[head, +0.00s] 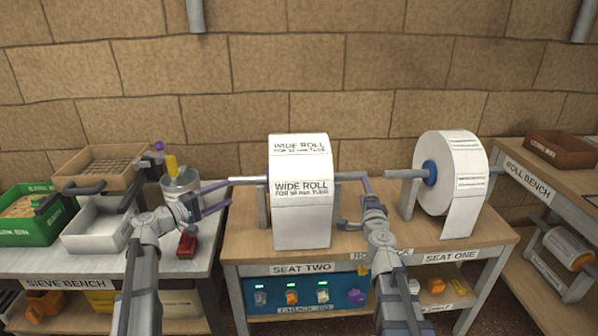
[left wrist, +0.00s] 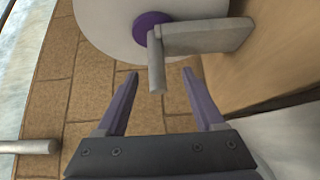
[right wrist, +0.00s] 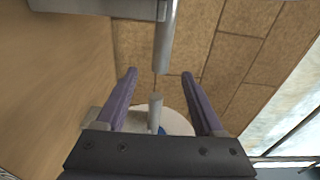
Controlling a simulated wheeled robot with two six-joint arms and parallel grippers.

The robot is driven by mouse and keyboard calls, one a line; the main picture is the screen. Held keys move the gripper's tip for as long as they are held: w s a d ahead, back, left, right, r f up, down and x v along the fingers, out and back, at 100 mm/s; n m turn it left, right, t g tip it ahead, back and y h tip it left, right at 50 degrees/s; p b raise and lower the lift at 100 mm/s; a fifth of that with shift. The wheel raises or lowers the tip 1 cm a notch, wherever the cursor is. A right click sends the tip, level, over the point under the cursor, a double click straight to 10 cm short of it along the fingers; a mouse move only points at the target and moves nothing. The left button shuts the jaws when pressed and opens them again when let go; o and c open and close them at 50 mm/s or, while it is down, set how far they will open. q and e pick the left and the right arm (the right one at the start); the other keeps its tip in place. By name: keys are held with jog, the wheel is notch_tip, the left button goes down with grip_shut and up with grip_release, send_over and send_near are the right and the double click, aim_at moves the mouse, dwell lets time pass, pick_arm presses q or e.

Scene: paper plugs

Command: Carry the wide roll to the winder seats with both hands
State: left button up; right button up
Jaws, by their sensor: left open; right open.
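The white wide roll (head: 302,213) sits at seat two between grey uprights, its paper hanging in front. A pale bar (head: 248,180) sticks out on its left. The left wrist view shows the roll's white side face (left wrist: 105,35), purple core (left wrist: 152,28) and grey bar end (left wrist: 157,78). My left gripper (head: 230,192) is open just left of the roll; the bar end lies near its fingertips. My right gripper (head: 352,202) is open just right of the roll. In the right wrist view a grey bar (right wrist: 166,45) ends close ahead of its fingertips. Neither gripper holds anything.
A second roll (head: 455,165) with a blue hub stands at seat one, its bar pointing toward my right gripper. The sieve bench at left carries a green bin (head: 30,230), trays and a jar (head: 181,185). The roll bench (head: 530,180) stands at right.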

aim_at(240, 183)
pick_arm(q)
jog(key=shift+w+a+r, duration=0.15)
jog(key=shift+w+r, duration=0.1)
jog(key=shift+w, duration=0.3)
pick_arm(e)
jog(key=shift+w+d+r+m, duration=0.1)
jog(key=shift+w+d+m, duration=0.2)
jog(key=shift+w, duration=0.1)
pick_arm(q)
jog(key=shift+x, duration=3.9)
pick_arm(e)
jog(key=shift+w+d, duration=0.2)
jog(key=shift+w, duration=1.75)
jog(key=shift+w+d, duration=0.2)
jog(key=shift+w, duration=1.75)
pick_arm(q)
jog(key=shift+c, duration=0.2)
pick_arm(e)
jog(key=shift+c, duration=0.2)
pick_arm(q)
grip_shut()
pick_arm(e)
grip_shut()
pick_arm(q)
jog(key=shift+r, duration=0.1)
